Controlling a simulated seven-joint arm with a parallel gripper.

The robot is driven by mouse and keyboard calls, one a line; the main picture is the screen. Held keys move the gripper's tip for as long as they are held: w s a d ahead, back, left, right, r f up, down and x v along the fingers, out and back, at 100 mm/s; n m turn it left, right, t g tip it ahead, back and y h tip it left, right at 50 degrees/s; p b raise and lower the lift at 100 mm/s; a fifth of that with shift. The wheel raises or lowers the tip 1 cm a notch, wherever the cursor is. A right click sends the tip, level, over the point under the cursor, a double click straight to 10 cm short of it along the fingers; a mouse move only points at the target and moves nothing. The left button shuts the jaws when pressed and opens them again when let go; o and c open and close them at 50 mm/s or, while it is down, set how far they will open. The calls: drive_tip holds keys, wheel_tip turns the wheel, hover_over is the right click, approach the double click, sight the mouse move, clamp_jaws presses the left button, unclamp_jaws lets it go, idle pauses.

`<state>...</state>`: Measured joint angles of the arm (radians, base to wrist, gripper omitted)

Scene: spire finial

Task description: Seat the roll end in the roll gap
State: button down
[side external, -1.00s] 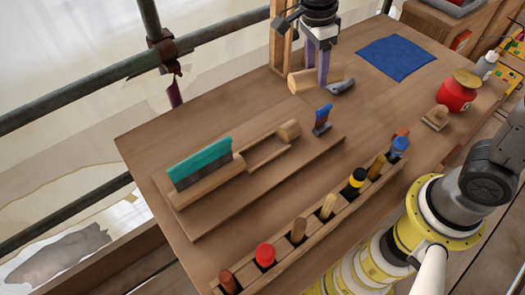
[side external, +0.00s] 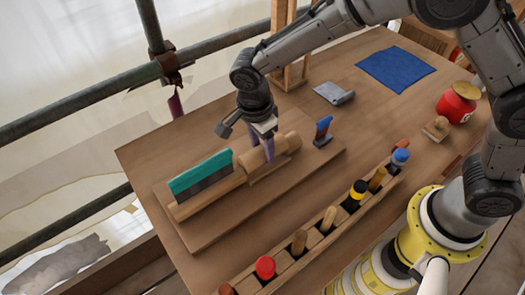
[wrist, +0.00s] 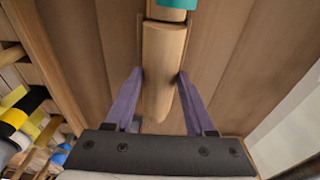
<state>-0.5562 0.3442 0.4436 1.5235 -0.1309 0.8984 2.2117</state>
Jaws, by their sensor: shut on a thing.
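The roll end (side external: 252,159) is a light wooden cylinder. My gripper (side external: 268,150) is shut across it, with one purple finger on each side. The roll end lies at the roll gap (side external: 270,172), between the roll under the teal comb-like piece (side external: 200,174) and the wooden stub at the right. In the wrist view the roll end (wrist: 164,75) lies lengthwise between my gripper's fingers (wrist: 160,76), in line with the teal piece (wrist: 177,3). Whether it is fully down in the gap I cannot tell; a finger hides part of it.
A slotted rack (side external: 322,238) with several coloured-top tools runs along the near edge. A small blue-topped tool (side external: 323,131) stands right of the roll. A grey curled piece (side external: 335,93) and a blue cloth (side external: 396,68) lie farther back. A red pot (side external: 456,105) stands at right.

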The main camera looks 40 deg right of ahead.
drive_tip(key=shift+f, duration=1.05)
drive_tip(key=shift+f, duration=0.15)
drive_tip(key=shift+c, duration=1.2)
unclamp_jaws()
